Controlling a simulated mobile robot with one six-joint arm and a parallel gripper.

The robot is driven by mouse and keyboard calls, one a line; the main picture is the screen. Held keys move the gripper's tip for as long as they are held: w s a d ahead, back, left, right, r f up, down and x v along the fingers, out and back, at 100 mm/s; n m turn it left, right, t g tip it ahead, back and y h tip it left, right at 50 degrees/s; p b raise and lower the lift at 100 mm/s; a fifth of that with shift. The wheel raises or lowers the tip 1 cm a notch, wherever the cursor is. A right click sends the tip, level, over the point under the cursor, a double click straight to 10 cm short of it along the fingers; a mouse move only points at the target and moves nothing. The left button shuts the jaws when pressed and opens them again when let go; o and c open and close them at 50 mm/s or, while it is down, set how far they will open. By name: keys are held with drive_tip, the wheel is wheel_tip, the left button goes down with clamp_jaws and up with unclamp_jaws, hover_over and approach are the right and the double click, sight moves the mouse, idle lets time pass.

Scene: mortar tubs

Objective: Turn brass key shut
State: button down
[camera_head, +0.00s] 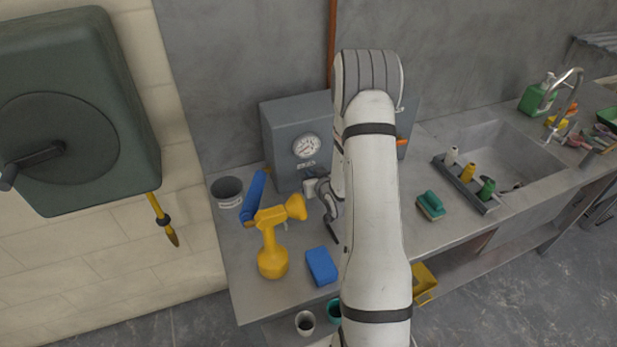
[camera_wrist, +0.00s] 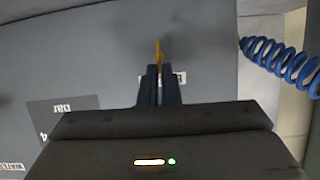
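The brass key (camera_wrist: 158,50) shows in the wrist view as a thin yellow upright piece between my fingertips, in front of a grey panel. My gripper (camera_wrist: 159,70) has its two dark fingers close together, one on each side of the key. The fingers hide the key's lower part. In the head view the grey box (camera_head: 283,139) with a round gauge (camera_head: 307,146) stands against the wall. The key cannot be made out there.
A blue coil (camera_wrist: 285,62) hangs right of my gripper. A sink (camera_head: 530,165) with a bottle rack lies to the right.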

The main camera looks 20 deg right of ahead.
drive_tip(key=m+y+b, duration=0.1)
drive_tip(key=b, duration=0.1)
drive_tip(key=d+m+y+b, duration=0.1)
drive_tip(key=shift+f+m+b, duration=0.3)
drive_tip(key=shift+m+b, duration=0.1)
drive_tip(key=m+y, duration=0.1)
drive_tip(key=m+y+b, duration=0.1)
drive_tip(key=m, duration=0.1)
drive_tip(key=shift+d+f+t+b, duration=0.2)
drive_tip(key=shift+d+t+b, duration=0.1)
drive_tip(key=shift+d, duration=0.1)
drive_tip(key=m, duration=0.1)
drive_tip(key=m+y+b, duration=0.1)
drive_tip(key=m, duration=0.1)
drive_tip(key=f+m+t+y+b, duration=0.1)
drive_tip(key=shift+d, duration=0.3)
drive_tip(key=shift+f+m+t+y+b, duration=0.15)
drive_tip(key=shift+m+t+b, duration=0.2)
drive_tip(key=shift+m, duration=0.45)
drive_tip(key=shift+f+m+t+y+b, duration=0.1)
drive_tip(key=shift+m+t+y+b, duration=0.2)
drive_tip(key=shift+m, duration=0.5)
drive_tip(key=c, duration=1.7)
unclamp_jaws()
drive_tip(key=shift+c, duration=0.2)
drive_tip(key=shift+o, duration=0.5)
